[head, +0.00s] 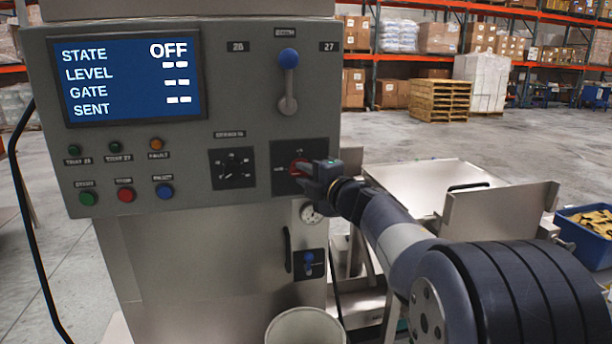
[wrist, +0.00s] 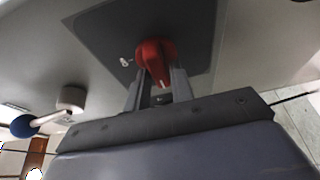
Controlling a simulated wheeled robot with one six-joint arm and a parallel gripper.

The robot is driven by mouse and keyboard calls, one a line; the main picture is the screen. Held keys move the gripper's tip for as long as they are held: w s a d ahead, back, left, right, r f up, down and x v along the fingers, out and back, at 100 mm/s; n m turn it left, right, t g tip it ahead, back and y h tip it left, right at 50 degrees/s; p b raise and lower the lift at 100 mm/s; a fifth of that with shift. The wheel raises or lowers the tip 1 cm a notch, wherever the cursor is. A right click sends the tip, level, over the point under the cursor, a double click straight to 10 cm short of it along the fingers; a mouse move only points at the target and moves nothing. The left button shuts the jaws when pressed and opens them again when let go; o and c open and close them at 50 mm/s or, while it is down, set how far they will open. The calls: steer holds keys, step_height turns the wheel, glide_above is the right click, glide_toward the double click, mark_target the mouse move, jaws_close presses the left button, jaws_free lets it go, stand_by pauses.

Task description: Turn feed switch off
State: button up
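The feed switch appears to be the red rotary knob (wrist: 155,58) on a dark square plate, low on the right of the grey control panel. In the head view the red knob (head: 298,166) is partly hidden by my gripper (head: 312,170). In the wrist view the two fingers of my gripper (wrist: 159,85) stand on either side of the knob's grip and appear shut on it. A small white mark shows on the plate to the left of the knob. The panel's screen (head: 128,76) reads STATE OFF, with dashes for LEVEL, GATE and SENT.
A blue-ball lever (head: 288,80) sits above the knob, and another black dial (head: 233,168) is to its left. Lamps and push buttons (head: 125,194) fill the panel's lower left. A gauge (head: 311,212) and small blue lever (head: 309,262) are below. A steel tray (head: 430,180) stands right.

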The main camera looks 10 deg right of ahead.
steer(key=o, duration=0.3)
steer(key=b+v, duration=0.1)
steer(key=v, duration=0.9)
steer(key=shift+s+d, duration=0.1)
steer(key=shift+s, duration=0.3)
steer(key=p+x, duration=0.1)
steer(key=x, duration=1)
steer(key=shift+d, duration=0.1)
